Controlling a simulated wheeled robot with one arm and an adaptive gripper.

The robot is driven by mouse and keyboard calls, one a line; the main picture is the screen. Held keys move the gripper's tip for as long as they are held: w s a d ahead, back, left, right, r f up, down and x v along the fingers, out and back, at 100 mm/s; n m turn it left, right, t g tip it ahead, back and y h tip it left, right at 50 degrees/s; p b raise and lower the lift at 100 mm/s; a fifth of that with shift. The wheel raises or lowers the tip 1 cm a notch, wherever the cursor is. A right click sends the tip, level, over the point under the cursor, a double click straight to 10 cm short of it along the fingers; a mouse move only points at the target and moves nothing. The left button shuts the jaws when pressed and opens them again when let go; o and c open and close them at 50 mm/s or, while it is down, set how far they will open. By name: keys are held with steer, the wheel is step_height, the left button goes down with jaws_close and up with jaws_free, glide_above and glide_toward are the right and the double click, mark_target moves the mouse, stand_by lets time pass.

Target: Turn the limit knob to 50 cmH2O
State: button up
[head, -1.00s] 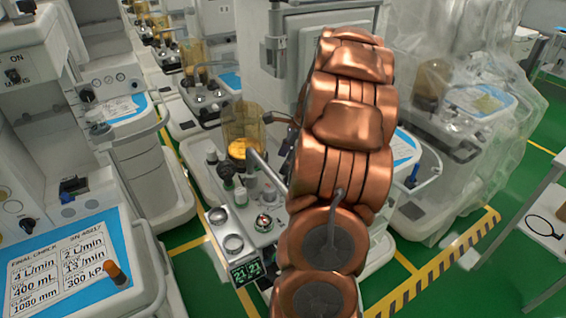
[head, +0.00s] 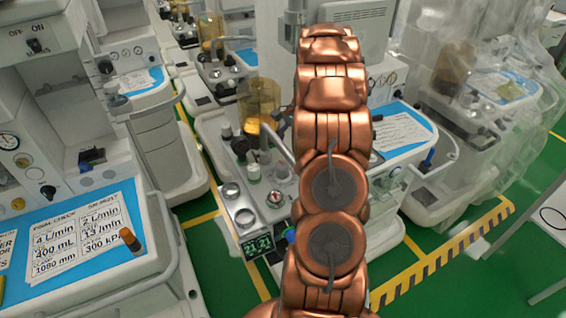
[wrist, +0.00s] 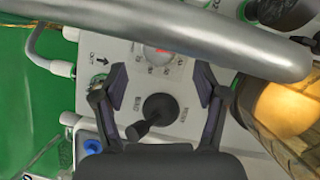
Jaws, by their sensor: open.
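A round dial with a red mark and printed scale, which looks like the limit knob (wrist: 157,56), shows in the wrist view, partly covered by a grey bar (wrist: 190,47). I cannot read its setting. A similar knob with a red and white top (head: 275,199) stands on the middle cart's panel in the head view. My gripper (wrist: 161,82) is open and empty in the wrist view, its fingers apart on either side. A black lever (wrist: 158,110) sits between them, below the dial. My arm hides the gripper in the head view.
An amber canister (head: 258,104) stands behind the panel and shows close at right in the wrist view. A green display reading 21 21 (head: 258,247) is at the panel's front. A cart with a blue mat (head: 75,278) stands at left. Green floor lies between carts.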

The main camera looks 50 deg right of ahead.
mark_target(283, 164)
steer(key=shift+p+x, duration=0.75)
steer(key=shift+x, duration=2.1)
steer(key=shift+c, duration=0.2)
steer(key=c, duration=1)
steer(key=shift+a, duration=0.1)
steer(key=shift+c, duration=0.5)
